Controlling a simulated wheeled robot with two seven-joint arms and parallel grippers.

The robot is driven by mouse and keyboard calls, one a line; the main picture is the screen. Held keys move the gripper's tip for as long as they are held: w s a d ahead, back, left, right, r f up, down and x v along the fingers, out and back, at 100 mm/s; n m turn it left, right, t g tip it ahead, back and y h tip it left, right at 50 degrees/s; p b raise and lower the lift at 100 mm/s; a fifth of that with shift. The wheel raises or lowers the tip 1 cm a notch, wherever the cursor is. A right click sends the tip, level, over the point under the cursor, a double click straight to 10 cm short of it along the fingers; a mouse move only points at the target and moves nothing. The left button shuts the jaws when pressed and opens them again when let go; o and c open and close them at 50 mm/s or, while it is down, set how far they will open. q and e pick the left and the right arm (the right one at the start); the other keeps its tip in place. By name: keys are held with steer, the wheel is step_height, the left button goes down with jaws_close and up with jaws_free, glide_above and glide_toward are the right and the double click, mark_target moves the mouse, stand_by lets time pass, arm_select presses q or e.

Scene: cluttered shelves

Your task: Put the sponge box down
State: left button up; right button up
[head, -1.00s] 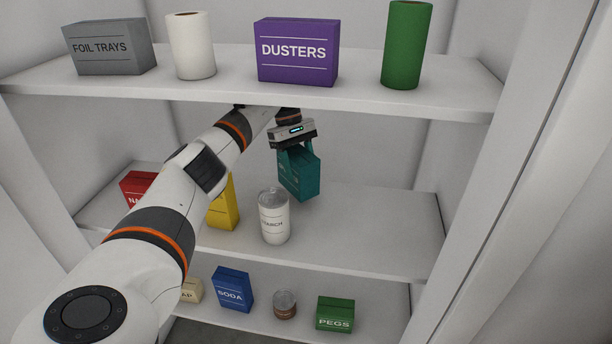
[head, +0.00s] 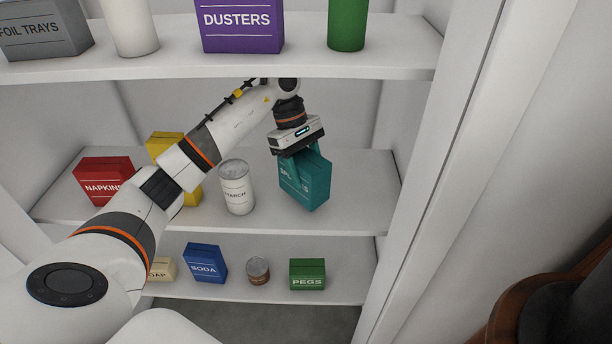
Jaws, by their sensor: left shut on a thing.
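The sponge box (head: 312,187) is a teal carton with white lettering partly covered by a finger. It is at the right part of the middle shelf (head: 345,218), tilted in the picture. My left gripper (head: 303,167) is shut on its top from above. I cannot tell whether the box's bottom touches the shelf. My right gripper is not in view.
A white starch can (head: 237,188) stands just left of the box. A red napkins box (head: 103,182) and a yellow box (head: 166,146) stand further left, partly behind my arm. The upper shelf (head: 300,66) hangs over my wrist. Bare shelf lies right of the box.

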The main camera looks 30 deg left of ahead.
arm_select(q)
step_height(320, 180, down, 4)
steer(key=shift+r+b, duration=0.25)
steer(key=shift+b, duration=0.55)
steer(key=shift+f, duration=0.1)
steer(key=o, duration=1)
